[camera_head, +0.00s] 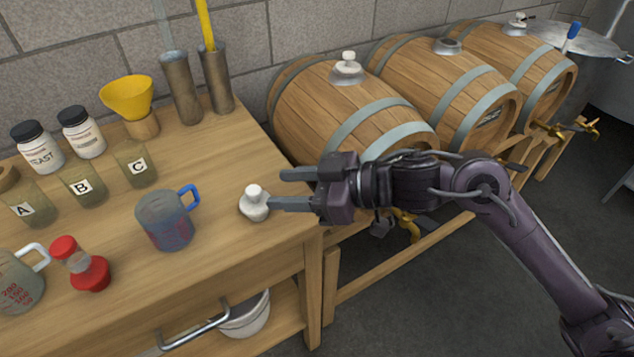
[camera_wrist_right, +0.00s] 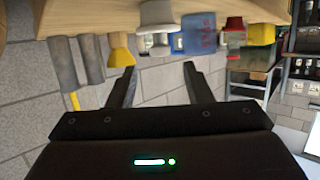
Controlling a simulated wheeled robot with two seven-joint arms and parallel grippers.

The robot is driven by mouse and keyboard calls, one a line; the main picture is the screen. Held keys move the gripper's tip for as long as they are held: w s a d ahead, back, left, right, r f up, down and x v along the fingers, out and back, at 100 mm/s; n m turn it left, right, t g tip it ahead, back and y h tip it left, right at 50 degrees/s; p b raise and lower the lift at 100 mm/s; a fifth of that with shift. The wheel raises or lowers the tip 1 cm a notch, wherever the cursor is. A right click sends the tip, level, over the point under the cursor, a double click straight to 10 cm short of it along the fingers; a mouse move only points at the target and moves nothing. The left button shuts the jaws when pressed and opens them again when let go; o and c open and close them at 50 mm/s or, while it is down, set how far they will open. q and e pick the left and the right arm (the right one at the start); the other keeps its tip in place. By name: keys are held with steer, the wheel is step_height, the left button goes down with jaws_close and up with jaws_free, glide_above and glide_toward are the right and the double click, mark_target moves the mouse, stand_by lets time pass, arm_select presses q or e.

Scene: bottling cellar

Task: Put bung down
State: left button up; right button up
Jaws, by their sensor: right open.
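A white bung (camera_head: 255,203) stands upright on the wooden table (camera_head: 225,235) near its right edge. My right gripper (camera_head: 277,189) is open, just right of the bung, with nothing between its fingers. One fingertip overlaps or nearly meets the bung's edge in the head view; I cannot tell whether they touch. In the right wrist view, which is upside down, the bung (camera_wrist_right: 157,14) is at the top, beyond the open fingers (camera_wrist_right: 158,78). My left gripper is not in view.
A blue-handled jug (camera_head: 165,222) stands left of the bung, with a red-capped bottle (camera_head: 82,266) further left. Several barrels (camera_head: 330,105) lie behind my right arm. The first has a white stopper (camera_head: 348,65) on top; the middle barrel's metal bung fitting (camera_head: 446,46) shows no white stopper.

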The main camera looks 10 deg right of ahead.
steer(key=shift+v, duration=2.7)
